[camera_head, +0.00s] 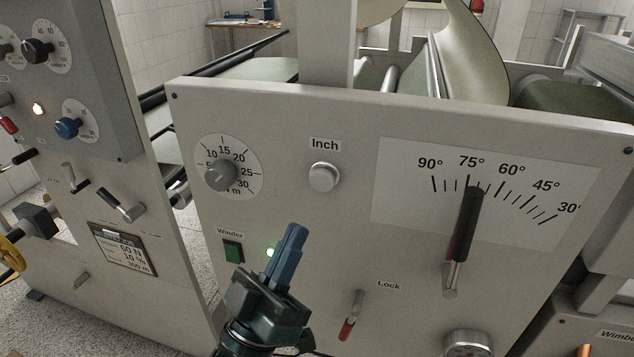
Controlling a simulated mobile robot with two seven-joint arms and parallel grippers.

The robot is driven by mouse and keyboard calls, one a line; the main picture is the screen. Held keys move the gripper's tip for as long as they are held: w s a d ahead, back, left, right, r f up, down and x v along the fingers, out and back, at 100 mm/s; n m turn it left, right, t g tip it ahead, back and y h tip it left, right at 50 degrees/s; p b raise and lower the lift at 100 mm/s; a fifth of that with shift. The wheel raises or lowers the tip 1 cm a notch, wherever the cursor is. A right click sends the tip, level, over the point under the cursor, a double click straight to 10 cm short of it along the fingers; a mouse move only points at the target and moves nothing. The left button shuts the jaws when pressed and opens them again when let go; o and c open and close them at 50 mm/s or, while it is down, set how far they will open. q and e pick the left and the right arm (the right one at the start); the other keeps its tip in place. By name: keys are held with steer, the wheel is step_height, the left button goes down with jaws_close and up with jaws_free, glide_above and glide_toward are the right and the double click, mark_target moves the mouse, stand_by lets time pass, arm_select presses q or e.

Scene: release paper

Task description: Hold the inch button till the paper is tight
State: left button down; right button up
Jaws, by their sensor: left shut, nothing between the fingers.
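The round, pale inch button (324,177) sits on the front panel under the label "Inch". My left gripper (293,237) is in front of the panel, below and a little left of the button. Its blue fingers are shut with nothing between them and point up. The fingertips appear apart from the button. The pale paper (468,50) runs over rollers behind the panel at the top right; part of it is hidden, and I cannot tell how tight it is. My right gripper is not in view.
A lever (465,225) stands near 75° on the angle scale. A grey dial (221,175), a green winder switch (233,251) with a lit green lamp (270,252), and a red-tipped lock lever (350,318) surround the gripper. A control cabinet (100,90) stands at left.

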mark_target(322, 181)
arm_select(q)
steer(key=w+d+b, duration=0.2)
steer(key=w, duration=0.6)
steer(key=shift+w+d+b, duration=0.2)
steer(key=shift+d+b, duration=0.15)
steer(key=shift+b, duration=0.05)
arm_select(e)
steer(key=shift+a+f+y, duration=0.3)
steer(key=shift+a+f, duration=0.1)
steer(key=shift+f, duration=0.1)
arm_select(q)
steer(key=shift+w, duration=0.1)
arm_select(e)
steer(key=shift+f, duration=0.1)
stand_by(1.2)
arm_select(q)
steer(key=shift+w+d, duration=0.15)
steer(key=shift+w, duration=0.15)
